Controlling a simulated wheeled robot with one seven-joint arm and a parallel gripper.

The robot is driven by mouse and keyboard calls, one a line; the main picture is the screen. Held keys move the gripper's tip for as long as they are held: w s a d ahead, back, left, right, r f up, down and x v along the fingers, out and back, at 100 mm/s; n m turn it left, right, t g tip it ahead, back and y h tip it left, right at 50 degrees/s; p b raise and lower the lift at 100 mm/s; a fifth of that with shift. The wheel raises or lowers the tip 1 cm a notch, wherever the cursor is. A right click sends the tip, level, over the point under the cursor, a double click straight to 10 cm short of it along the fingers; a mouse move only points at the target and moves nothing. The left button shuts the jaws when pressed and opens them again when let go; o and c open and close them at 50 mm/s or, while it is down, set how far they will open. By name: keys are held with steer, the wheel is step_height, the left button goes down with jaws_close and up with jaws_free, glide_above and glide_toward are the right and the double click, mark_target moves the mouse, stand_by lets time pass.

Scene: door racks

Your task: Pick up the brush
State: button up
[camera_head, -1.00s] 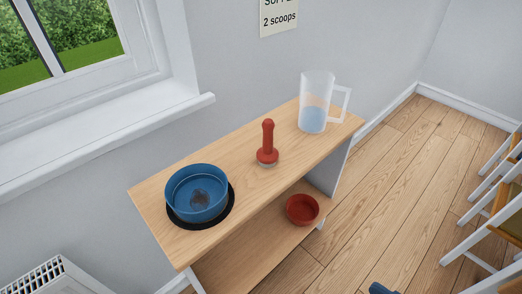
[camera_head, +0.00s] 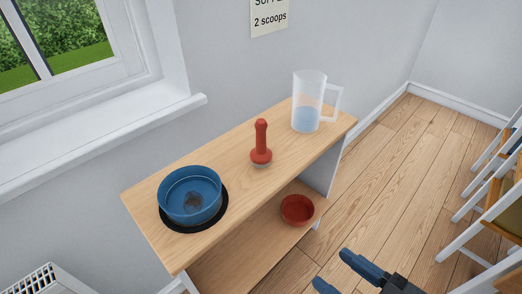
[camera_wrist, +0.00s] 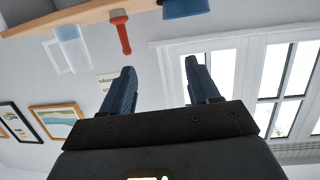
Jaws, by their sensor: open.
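The brush (camera_head: 261,141) is red, with an upright handle and a wide round base with a pale underside. It stands on the top of the wooden shelf unit (camera_head: 236,172), between the blue bowl and the jug. In the wrist view the brush (camera_wrist: 122,34) shows upside down near the top, beyond the fingers. My gripper (camera_head: 340,272) is at the bottom right of the head view, in front of the shelf unit and apart from the brush. The wrist view shows its two dark blue fingers (camera_wrist: 160,85) spread apart with nothing between them.
A blue bowl (camera_head: 190,190) with a dark patch inside sits on a black disc at the left of the top. A clear jug (camera_head: 308,105) with water stands at the right end. A red bowl (camera_head: 297,209) is on the lower shelf. Chairs (camera_head: 490,205) stand at the right.

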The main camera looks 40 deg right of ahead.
steer(key=w+d+f+m+h+b, duration=0.1)
steer(key=w+d+f, duration=0.15)
steer(key=w, duration=0.45)
steer(key=w+d+f+h+b, duration=0.15)
steer(key=w+d, duration=0.25)
steer(key=w, duration=0.4)
steer(key=t, duration=0.2)
glide_toward(257, 124)
steer(key=shift+m, duration=0.4)
steer(key=w+d, duration=0.1)
steer(key=w+f, duration=0.1)
steer(key=w, duration=0.1)
steer(key=w+d, duration=0.1)
steer(key=shift+w+d+f, duration=0.35)
steer(key=shift+f, duration=0.05)
steer(key=p+x, duration=0.2)
steer(key=x, duration=0.5)
steer(key=shift+w+f, duration=0.15)
steer(key=c, duration=1)
